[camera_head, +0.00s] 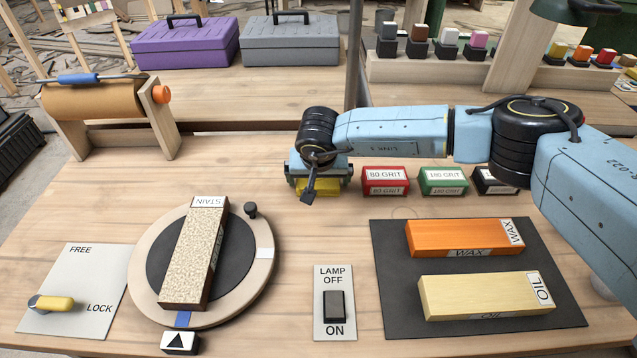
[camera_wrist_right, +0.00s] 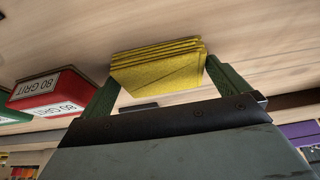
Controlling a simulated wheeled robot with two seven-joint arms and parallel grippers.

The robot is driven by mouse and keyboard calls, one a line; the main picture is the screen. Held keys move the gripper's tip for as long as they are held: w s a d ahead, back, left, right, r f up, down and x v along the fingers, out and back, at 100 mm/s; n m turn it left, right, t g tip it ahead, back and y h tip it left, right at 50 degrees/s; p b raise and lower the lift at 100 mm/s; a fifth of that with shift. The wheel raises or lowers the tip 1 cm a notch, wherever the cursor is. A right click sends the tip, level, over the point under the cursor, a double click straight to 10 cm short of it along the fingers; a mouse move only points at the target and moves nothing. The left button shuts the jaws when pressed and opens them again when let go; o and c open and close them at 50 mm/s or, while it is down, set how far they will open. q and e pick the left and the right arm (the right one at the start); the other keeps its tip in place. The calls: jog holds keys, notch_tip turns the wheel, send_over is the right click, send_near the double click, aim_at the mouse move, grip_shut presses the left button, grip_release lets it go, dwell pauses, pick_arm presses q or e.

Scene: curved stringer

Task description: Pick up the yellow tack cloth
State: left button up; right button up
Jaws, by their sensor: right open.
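The yellow tack cloth (camera_head: 318,188) is a folded stack on the table, left of the red sanding block. In the head view my right gripper (camera_head: 318,184) is right over it and hides much of it. In the right wrist view the folded cloth (camera_wrist_right: 157,66) sits between the tips of the two green fingers of my right gripper (camera_wrist_right: 160,80). The fingers are open, one on each side of the cloth. I cannot tell whether either finger touches it. My left gripper is not in view.
A red 80 grit block (camera_head: 386,181) stands close right of the gripper, with a green 180 grit block (camera_head: 444,181) beyond. A round turntable (camera_head: 262,270) with a STAIN block, a lamp switch (camera_head: 334,303) and a dark mat (camera_head: 390,320) with WAX and OIL blocks lie in front.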

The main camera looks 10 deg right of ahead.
aim_at(319, 181)
jog(key=shift+c, duration=0.3)
jog(key=c, duration=0.6)
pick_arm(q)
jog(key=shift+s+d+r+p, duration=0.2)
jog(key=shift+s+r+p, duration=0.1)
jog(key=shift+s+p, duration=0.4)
pick_arm(e)
notch_tip(319, 181, up, 10)
jog(key=shift+r, duration=0.1)
jog(key=shift+c, duration=0.2)
